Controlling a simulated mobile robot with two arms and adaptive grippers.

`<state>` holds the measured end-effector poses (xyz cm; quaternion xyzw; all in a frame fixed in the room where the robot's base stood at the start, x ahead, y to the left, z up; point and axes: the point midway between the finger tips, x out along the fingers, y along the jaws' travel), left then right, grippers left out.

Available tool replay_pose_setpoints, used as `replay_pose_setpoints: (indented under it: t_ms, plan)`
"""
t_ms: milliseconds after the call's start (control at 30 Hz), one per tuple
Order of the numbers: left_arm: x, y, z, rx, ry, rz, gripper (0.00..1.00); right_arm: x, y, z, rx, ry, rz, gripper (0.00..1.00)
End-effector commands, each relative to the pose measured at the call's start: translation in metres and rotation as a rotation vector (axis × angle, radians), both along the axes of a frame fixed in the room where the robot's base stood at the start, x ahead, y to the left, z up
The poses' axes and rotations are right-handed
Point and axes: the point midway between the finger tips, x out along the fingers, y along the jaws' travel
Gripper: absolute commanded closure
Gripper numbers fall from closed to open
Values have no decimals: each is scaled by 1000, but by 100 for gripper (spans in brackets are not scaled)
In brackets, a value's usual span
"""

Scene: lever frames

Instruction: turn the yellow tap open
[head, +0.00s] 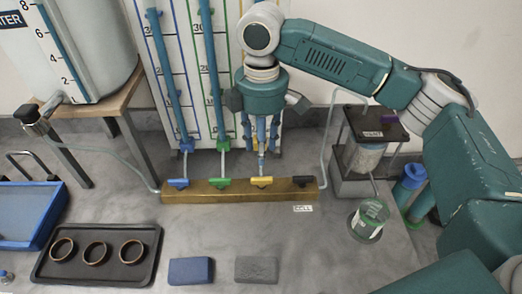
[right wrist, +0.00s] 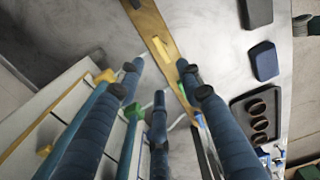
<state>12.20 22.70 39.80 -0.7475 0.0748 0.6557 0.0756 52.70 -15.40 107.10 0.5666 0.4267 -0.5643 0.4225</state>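The yellow tap (head: 261,181) is a small T-shaped handle on a long brass bar (head: 240,193). Its handle lies along the bar. In the right wrist view the yellow tap (right wrist: 160,48) shows just beyond the fingertips. My right gripper (head: 261,148) points down above and slightly behind the tap, in front of the gauge board. In the right wrist view my right gripper (right wrist: 160,74) has its blue fingers spread with nothing between them. I cannot tell whether a fingertip touches the tap. My left gripper is not in view.
A green tap (head: 220,183) and blue tap (head: 178,183) sit left of the yellow one, a black tap (head: 304,181) right. Gauge tubes (head: 212,80) rise behind. A glass jar (head: 369,217), blue block (head: 191,271), grey block (head: 257,269) and tray (head: 150,237) stand in front.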

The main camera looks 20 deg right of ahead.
Motion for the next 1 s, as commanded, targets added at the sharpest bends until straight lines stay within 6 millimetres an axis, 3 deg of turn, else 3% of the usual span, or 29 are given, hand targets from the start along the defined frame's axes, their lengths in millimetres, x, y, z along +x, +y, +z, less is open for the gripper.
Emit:
replay_pose_setpoints:
  t_ms: [100,300,633,800,1000]
  plan:
    - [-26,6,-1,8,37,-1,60,-2,-2,-4,-8,5,3,64]
    - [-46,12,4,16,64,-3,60,-3,-2,-34,-8,8,2,64]
    - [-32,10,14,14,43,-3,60,-3,-2,-92,-7,5,3,64]
    - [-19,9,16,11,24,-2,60,-2,-2,-104,-5,3,4,64]
    - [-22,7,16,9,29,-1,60,-2,-2,-107,-6,3,4,64]
